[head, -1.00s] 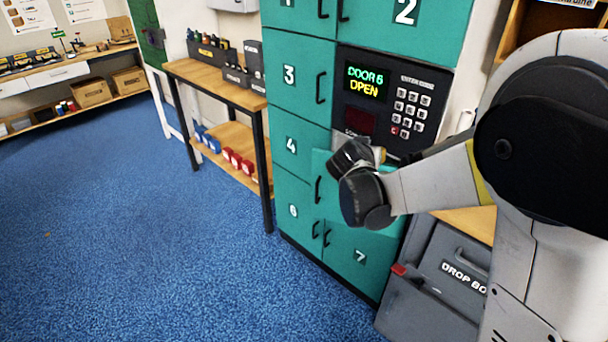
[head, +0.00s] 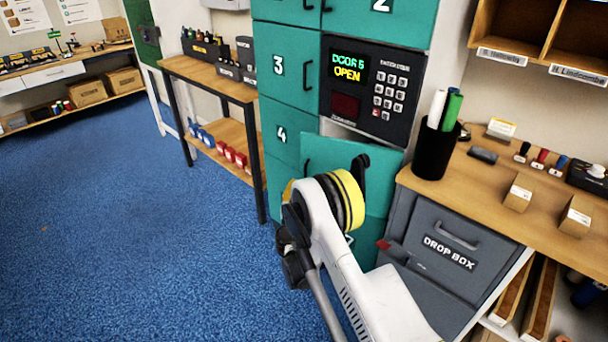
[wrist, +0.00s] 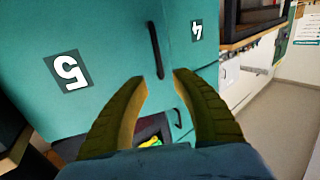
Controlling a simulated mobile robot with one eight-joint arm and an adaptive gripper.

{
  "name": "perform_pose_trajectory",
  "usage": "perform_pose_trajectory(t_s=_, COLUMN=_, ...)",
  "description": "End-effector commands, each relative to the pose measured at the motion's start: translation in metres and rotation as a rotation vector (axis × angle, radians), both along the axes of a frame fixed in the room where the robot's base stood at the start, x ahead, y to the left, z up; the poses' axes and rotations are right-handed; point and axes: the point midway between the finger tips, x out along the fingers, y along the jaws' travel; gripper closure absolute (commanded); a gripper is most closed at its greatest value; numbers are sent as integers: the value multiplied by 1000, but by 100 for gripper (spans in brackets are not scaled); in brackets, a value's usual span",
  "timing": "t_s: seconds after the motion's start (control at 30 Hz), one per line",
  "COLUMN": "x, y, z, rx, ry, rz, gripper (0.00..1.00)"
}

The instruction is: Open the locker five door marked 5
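The locker five door (head: 385,155) is teal and stands slightly out from the locker front below the keypad, with a narrow gap along its top. My arm covers much of it in the head view. In the wrist view, which is turned upside down, the door (wrist: 110,30) shows its white 5 on a dark plate. Its black bar handle (wrist: 154,50) is upright along the edge beside the door marked 4 (wrist: 197,31). My gripper (wrist: 160,79) is open and empty. The handle appears between and beyond the fingertips; whether they touch it I cannot tell.
The keypad panel (head: 371,92) displays DOOR 5 OPEN. A grey drop box (head: 450,248) stands right of the locker, under a wooden counter (head: 480,185) with a black pen cup (head: 436,150). Blue floor (head: 120,220) is clear on the left.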

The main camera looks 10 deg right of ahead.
Motion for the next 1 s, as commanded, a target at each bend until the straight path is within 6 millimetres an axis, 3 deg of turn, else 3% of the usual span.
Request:
perform_pose_trajectory(t_s=0.2, x=43, y=-17, z=-3, rx=0, ry=1, rz=-2, gripper=68)
perform_pose_trajectory(t_s=0.4, x=69, y=-26, z=-2, rx=-1, ry=1, rz=-1, gripper=68)
perform_pose_trajectory(t_s=0.8, x=78, y=-29, z=0, rx=-1, ry=1, rz=-1, gripper=68)
perform_pose_trajectory(t_s=0.9, x=78, y=-29, z=0, rx=-1, ry=1, rz=-1, gripper=96)
perform_pose_trajectory(t_s=1.0, x=78, y=-29, z=0, rx=-1, ry=1, rz=-1, gripper=100)
